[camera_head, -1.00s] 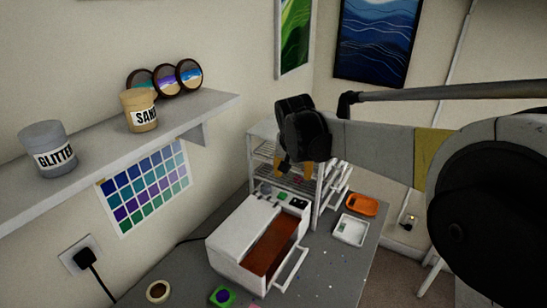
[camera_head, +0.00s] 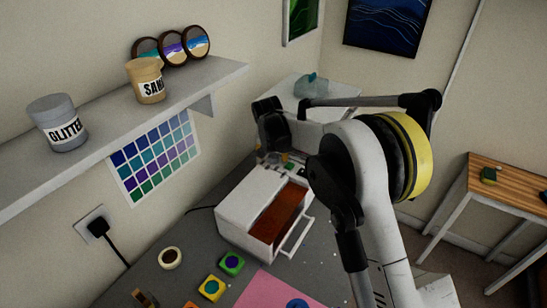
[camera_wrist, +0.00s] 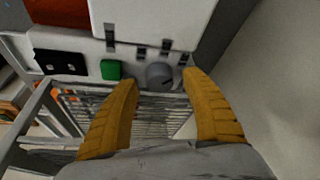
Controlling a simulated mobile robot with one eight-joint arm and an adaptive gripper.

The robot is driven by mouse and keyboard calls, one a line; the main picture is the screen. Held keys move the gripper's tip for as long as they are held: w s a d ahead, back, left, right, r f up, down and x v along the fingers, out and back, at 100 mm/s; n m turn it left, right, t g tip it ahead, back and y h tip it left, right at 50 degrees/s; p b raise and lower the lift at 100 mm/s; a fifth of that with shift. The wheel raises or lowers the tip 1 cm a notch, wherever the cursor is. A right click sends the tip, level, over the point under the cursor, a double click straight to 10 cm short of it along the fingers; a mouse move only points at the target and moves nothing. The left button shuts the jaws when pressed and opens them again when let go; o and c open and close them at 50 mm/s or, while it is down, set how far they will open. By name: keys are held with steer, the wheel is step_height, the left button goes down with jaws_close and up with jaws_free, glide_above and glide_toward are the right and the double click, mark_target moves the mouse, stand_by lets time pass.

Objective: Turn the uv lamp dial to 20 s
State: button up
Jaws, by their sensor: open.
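The UV lamp (camera_head: 240,200) is a white box on the grey bench with its drawer pulled open, showing a reddish-brown inside. In the wrist view its white panel (camera_wrist: 138,69) carries a round grey dial (camera_wrist: 160,75), a green button (camera_wrist: 111,70) and a black display (camera_wrist: 60,63). No setting can be read. My gripper (camera_wrist: 160,82) is open, its two orange fingers spread with the dial between or just beyond the tips. Contact with the dial cannot be told. In the head view my gripper (camera_head: 268,157) is at the lamp's back end, and the dial is not distinguishable.
A wire rack (camera_wrist: 150,115) lies beyond the panel, under my fingers. A wall shelf with a glitter jar (camera_head: 57,122) and a sand jar (camera_head: 146,80) is at the left. Small colour pots (camera_head: 212,288), a tape roll (camera_head: 170,258) and a pink mat (camera_head: 270,290) are on the front bench.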

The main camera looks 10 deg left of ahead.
steer(key=shift+w+f, duration=0.15)
steer(key=shift+f, duration=0.15)
steer(key=c, duration=1.2)
steer(key=shift+n, duration=0.3)
steer(key=n+y+b, duration=0.1)
steer(key=n, duration=0.1)
steer(key=n+b, duration=0.1)
steer(key=n, duration=0.1)
steer(key=shift+d+g+y, duration=0.1)
steer(key=shift+g+y, duration=0.2)
steer(key=shift+y, duration=0.1)
steer(key=shift+n+g+y+b, duration=0.4)
steer(key=shift+n+y, duration=0.3)
steer(key=shift+n, duration=1.4)
